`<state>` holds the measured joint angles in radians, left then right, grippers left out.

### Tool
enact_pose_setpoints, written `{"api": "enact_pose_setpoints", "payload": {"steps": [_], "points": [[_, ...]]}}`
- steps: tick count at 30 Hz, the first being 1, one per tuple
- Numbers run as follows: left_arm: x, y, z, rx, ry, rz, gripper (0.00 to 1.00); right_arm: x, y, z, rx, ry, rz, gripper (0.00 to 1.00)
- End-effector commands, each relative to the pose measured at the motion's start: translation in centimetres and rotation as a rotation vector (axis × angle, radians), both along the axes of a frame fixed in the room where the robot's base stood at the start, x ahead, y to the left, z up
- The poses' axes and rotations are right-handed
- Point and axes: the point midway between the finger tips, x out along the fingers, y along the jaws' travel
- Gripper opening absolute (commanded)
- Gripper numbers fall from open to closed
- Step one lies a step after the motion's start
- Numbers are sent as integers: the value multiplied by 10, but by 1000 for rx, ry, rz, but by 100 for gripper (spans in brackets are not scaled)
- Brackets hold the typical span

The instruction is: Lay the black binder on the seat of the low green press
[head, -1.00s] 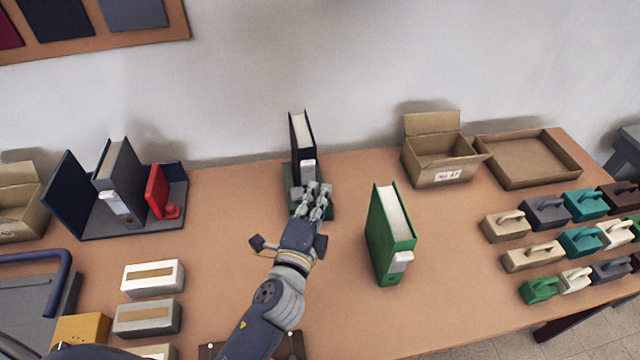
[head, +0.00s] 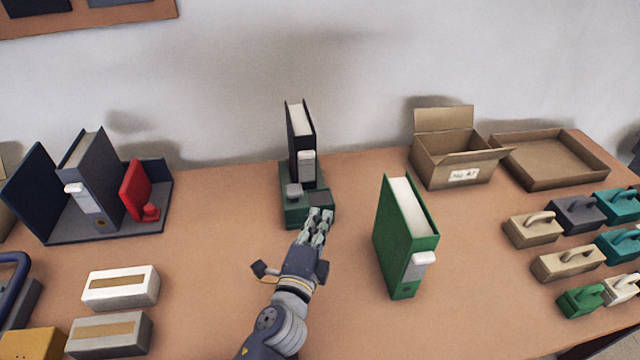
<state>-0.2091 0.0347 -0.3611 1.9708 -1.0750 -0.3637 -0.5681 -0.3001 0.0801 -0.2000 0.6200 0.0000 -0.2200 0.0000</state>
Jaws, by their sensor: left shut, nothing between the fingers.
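The black binder (head: 293,141) stands upright at the back middle of the table, spine towards me, with a pale label tab on its spine. Its foot appears to rest on the rear part of the low green press (head: 292,217); a grey block and a dark plate at the press's front hide the exact contact. My left gripper (head: 318,221) is shut and empty, its fingertips at the near edge of the press, apart from the binder. I cannot tell whether they touch the press. My right gripper is not in view.
A green binder (head: 405,235) stands to the right of my left gripper. An open carton (head: 450,165), a shallow tray (head: 555,160) and several handled blocks are at right.

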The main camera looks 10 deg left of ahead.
Motion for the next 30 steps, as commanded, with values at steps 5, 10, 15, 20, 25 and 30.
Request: {"api": "enact_pose_setpoints", "payload": {"steps": [5,10,15,20,25,30], "points": [[29,-1,3,1,-3,1,0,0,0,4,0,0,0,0],[60,-2,2,1,-3,1,0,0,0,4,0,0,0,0],[89,-3,1,1,-3,1,0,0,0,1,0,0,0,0],[107,13,2,3,-2,2,0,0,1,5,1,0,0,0],[117,22,1,0,0,1,0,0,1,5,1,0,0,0],[119,24,1,-1,-1,0,0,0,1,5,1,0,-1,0]]}}
